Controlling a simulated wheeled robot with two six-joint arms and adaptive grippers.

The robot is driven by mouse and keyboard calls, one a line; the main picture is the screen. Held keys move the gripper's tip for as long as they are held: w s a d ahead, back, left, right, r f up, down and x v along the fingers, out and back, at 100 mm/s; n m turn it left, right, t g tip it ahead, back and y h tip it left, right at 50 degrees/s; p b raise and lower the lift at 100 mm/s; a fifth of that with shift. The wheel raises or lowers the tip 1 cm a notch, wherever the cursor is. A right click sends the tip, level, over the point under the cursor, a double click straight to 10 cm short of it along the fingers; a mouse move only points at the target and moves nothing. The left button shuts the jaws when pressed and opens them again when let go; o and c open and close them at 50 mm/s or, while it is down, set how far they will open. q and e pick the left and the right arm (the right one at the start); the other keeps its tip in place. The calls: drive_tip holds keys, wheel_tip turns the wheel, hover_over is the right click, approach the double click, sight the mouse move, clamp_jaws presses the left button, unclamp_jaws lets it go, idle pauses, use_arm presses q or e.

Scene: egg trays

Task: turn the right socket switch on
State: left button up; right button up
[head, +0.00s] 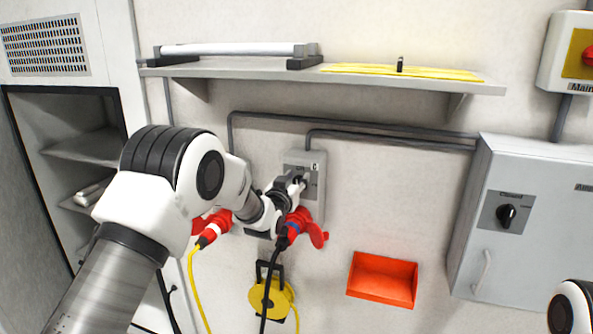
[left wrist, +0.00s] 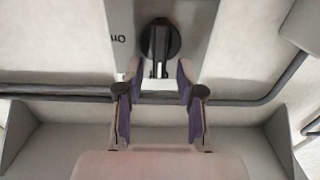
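The right socket switch is a grey box (head: 316,166) on the wall with a red plug below it. Its round black knob (left wrist: 160,42) shows at the top of the left wrist view, with "On" lettering upside down beside it. The knob's handle lies upright in that picture. My left gripper (head: 300,183) is in front of the box and covers most of the knob in the head view. In the left wrist view its two fingers (left wrist: 158,70) are apart, one on each side of the handle's lower end; I see no clear contact. My right gripper is out of view.
A shelf (head: 240,69) runs above the switch. Grey conduits (head: 390,133) cross the wall under it. Another red plug (head: 213,227) with a yellow cable is left of the switch. A red bin (head: 382,280) and a grey cabinet (head: 532,215) are to the right.

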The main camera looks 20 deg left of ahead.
use_arm(q)
drive_tip(key=shift+w+f, duration=0.1)
drive_tip(key=shift+w, duration=0.15)
drive_tip(key=shift+d, duration=0.1)
drive_tip(key=shift+s, duration=0.2)
clamp_jaws()
